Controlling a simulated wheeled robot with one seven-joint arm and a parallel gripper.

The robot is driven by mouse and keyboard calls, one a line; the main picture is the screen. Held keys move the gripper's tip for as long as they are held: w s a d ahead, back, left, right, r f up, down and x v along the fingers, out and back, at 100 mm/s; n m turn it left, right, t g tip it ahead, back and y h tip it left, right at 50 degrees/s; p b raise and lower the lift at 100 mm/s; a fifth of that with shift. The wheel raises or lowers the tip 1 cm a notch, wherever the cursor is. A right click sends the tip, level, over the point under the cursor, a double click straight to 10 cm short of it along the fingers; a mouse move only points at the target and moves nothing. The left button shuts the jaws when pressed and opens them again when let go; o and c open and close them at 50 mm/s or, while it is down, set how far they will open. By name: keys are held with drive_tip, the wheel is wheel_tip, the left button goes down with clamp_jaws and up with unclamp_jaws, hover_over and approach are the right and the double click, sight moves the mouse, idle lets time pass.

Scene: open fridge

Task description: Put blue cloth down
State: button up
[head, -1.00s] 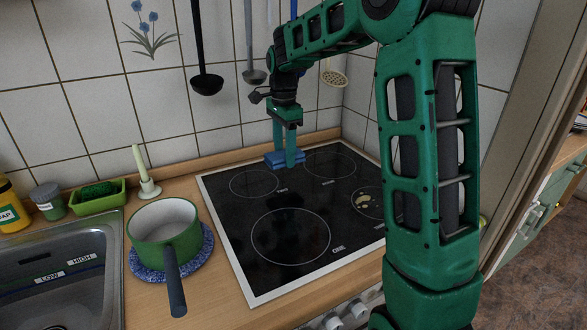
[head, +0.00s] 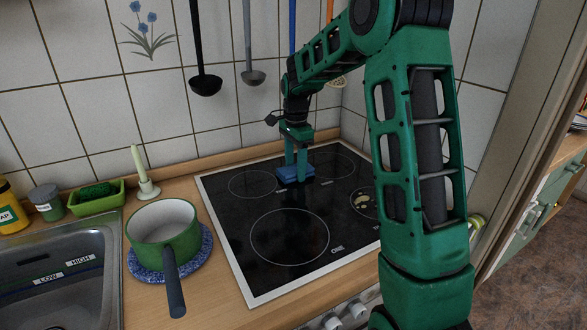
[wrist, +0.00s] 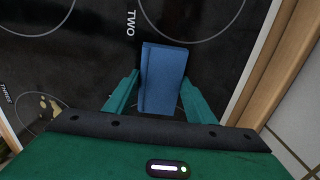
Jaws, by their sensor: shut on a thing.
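The blue cloth (head: 296,176) is a small folded blue block at the rear middle of the black cooktop (head: 240,215). It also shows in the wrist view (wrist: 163,80), between the two green fingers. My gripper (head: 299,160) points down and is shut on the cloth. The cloth is on or just above the glass, between the ring outlines; I cannot tell whether it touches. In the wrist view my gripper (wrist: 160,95) has a finger on each side of the cloth, beside the word TWO. A pale yellowish stain (head: 362,201) lies on the right ring.
A green pot (head: 165,225) with a dark handle stands on a blue trivet left of the cooktop. Ladles (head: 205,82) hang on the tiled wall. The front of the cooktop is clear.

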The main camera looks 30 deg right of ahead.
drive_tip(key=shift+f, duration=0.1)
drive_tip(key=o, duration=1.1)
